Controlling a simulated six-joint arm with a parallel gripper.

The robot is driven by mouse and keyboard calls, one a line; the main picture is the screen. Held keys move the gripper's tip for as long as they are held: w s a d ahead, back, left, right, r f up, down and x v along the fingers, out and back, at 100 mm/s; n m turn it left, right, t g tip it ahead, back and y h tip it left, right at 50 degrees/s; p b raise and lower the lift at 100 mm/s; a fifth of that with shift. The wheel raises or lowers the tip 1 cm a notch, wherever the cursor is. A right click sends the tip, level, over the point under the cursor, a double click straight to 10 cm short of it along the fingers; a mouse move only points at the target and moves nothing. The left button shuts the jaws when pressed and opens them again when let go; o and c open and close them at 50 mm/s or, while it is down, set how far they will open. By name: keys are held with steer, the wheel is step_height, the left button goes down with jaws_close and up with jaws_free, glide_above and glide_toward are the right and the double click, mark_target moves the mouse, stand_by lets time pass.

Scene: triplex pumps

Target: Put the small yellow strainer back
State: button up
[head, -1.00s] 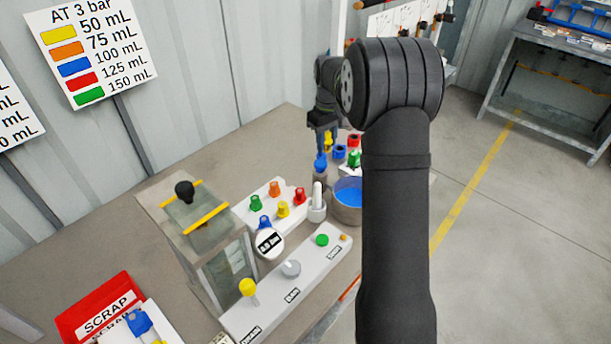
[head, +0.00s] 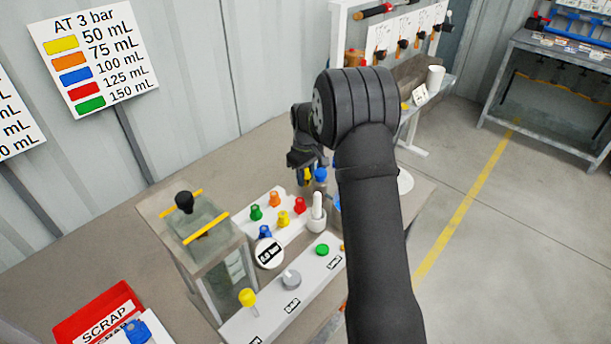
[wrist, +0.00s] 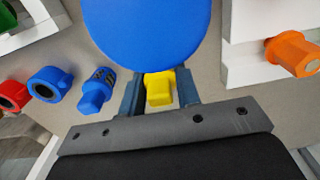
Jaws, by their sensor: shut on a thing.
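My gripper (wrist: 158,92) is shut on a small yellow piece, the yellow strainer (wrist: 159,88), with one finger on each side of it in the wrist view. In the head view my gripper (head: 306,172) is above the bench, just behind the white rack of coloured pieces (head: 250,228), and the yellow strainer (head: 307,176) shows only as a small patch. Its lower end is hidden.
A blue-topped thing (head: 320,174) stands close right of my gripper; a large blue round surface (wrist: 150,25) fills the top of the wrist view. Blue fittings (wrist: 97,92) lie left, an orange piece (wrist: 292,52) right. The glass-walled tank (head: 215,240) stands front left.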

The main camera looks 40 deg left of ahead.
steer(key=shift+f, duration=0.25)
steer(key=o, duration=0.9)
steer(key=shift+o, duration=0.2)
step_height(320, 180, up, 12)
steer(key=shift+r, duration=0.2)
step_height(320, 180, down, 12)
steer(key=shift+r, duration=1.8)
